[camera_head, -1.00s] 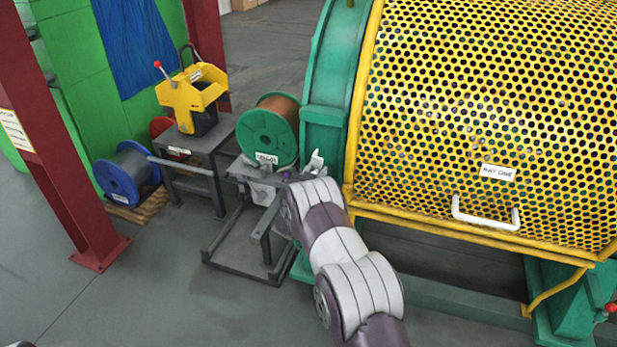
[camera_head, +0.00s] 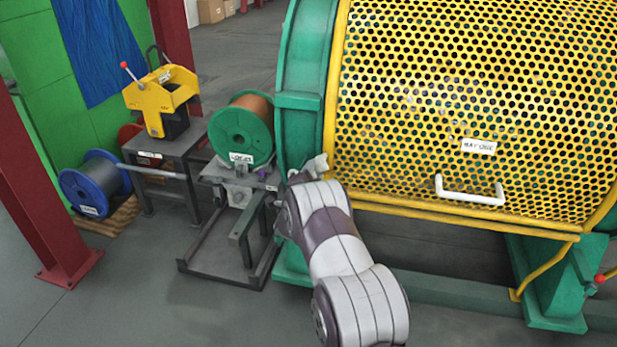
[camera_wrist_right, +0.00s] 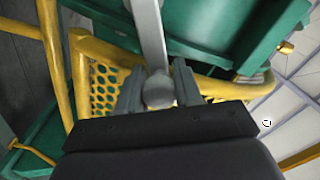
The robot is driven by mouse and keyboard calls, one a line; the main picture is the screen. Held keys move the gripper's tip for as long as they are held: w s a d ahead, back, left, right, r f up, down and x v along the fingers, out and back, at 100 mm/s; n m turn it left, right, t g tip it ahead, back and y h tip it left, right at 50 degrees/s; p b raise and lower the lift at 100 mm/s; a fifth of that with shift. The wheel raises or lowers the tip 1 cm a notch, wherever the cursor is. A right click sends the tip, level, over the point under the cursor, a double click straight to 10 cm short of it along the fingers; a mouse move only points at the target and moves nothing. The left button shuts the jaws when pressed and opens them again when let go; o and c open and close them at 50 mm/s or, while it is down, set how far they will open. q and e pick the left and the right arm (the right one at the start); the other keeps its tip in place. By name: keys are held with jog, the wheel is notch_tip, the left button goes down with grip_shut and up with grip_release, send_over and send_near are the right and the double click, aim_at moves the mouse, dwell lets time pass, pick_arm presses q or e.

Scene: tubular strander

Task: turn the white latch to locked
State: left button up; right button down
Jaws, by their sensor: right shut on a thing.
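The white latch (camera_wrist_right: 148,32) is a pale grey-white bar in the right wrist view, running from the top edge down to a rounded end between the fingers. My right gripper (camera_wrist_right: 157,75) is shut on it, one dark grey finger on each side. In the head view my right arm reaches to the lower left edge of the yellow mesh guard (camera_head: 470,90). A small pale piece (camera_head: 318,164) shows there above my wrist; I cannot tell whether it is the latch. My wrist hides the fingers there. My left gripper is not in view.
The guard has a white handle (camera_head: 470,196) at its lower front. A green spool (camera_head: 240,136) on a grey stand (camera_head: 232,180) is close left of my wrist. A red post (camera_head: 45,170) stands far left. Grey floor lies open in front.

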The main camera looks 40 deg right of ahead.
jog(key=shift+s+d+f+m+b, duration=0.1)
jog(key=shift+f+m+b, duration=0.55)
jog(key=shift+m+b, duration=0.35)
jog(key=shift+s+d+f+m+b, duration=0.15)
jog(key=shift+f+m+b, duration=0.45)
jog(key=shift+m+b, duration=0.45)
jog(key=shift+s+d+f+m+b, duration=0.1)
jog(key=shift+f+m+b, duration=0.55)
jog(key=shift+m+b, duration=0.35)
jog(key=c, duration=0.8)
grip_release()
jog(key=shift+c, duration=0.2)
jog(key=p+v, duration=0.4)
jog(key=v, duration=0.8)
jog(key=shift+s+a, duration=0.3)
